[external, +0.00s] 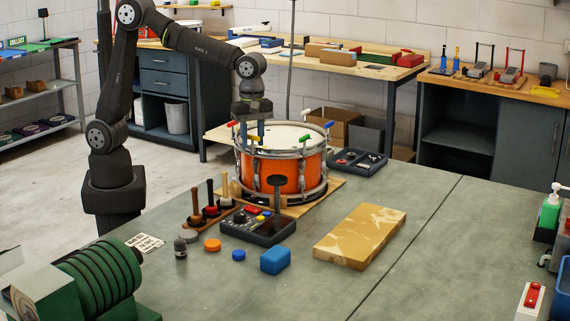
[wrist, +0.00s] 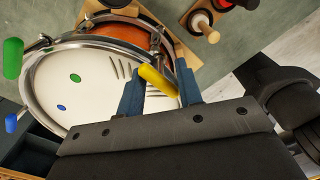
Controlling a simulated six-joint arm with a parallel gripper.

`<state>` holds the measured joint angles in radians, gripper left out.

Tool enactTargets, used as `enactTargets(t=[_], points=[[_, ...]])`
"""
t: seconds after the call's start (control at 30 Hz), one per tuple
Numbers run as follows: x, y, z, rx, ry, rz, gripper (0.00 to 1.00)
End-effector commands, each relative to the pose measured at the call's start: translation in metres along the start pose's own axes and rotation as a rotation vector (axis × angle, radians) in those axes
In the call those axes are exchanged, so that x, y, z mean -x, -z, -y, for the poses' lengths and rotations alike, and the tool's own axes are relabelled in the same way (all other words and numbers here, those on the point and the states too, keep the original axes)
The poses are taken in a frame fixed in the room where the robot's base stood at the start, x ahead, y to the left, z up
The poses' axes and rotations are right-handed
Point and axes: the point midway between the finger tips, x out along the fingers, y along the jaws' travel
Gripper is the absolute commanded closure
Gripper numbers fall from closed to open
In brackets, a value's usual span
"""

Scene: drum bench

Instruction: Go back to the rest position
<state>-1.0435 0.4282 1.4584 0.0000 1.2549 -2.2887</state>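My gripper (external: 252,131) is over the near-left part of the drum head in the external view. In the wrist view its two blue fingers (wrist: 160,72) stand apart on either side of a yellow T-handle (wrist: 158,81) at the drum's rim; I see gaps, and it does not look clamped. The orange drum (external: 283,175) with chrome hoop and white head sits on a wooden board. Other coloured handles stand around its rim: red (external: 231,124), green (external: 305,138) and blue (external: 328,125). The yellow handle is not clear in the external view.
In front of the drum are a dark tray (external: 258,228) of small parts and a rack of upright tools (external: 211,208). A blue block (external: 275,260) and a tan slab (external: 360,235) lie nearer. Another dark tray (external: 357,162) is behind right.

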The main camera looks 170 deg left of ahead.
Motion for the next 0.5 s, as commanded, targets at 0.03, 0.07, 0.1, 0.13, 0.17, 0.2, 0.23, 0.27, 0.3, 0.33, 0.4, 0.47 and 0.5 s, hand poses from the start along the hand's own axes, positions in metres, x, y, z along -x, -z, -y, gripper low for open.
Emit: enactTargets(t=[0.03, 0.07, 0.1, 0.13, 0.17, 0.2, 0.23, 0.27, 0.3, 0.33, 0.4, 0.47, 0.5], points=[[0.0001, 0.0, 0.0, -0.037, 0.0, 0.0, 0.67], [0.0001, 0.0, 0.0, -0.06, 0.0, 0.0, 0.67], [0.0001, 0.0, 0.0, -0.092, 0.0, 0.0, 0.67], [0.0001, 0.0, 0.0, -0.116, 0.0, 0.0, 0.67], [0.0001, 0.0, 0.0, -0.139, 0.0, 0.0, 0.67], [0.0001, 0.0, 0.0, -0.168, 0.0, 0.0, 0.67], [0.0001, 0.0, 0.0, -0.188, 0.0, 0.0, 0.67], [0.0001, 0.0, 0.0, -0.208, 0.0, 0.0, 0.67], [0.0001, 0.0, 0.0, -0.233, 0.0, 0.0, 0.67], [0.0001, 0.0, 0.0, -0.249, 0.0, 0.0, 0.67], [0.0001, 0.0, 0.0, -0.283, 0.0, 0.0, 0.67], [0.0001, 0.0, 0.0, -0.305, 0.0, 0.0, 0.67], [0.0001, 0.0, 0.0, -0.317, 0.0, 0.0, 0.67]])
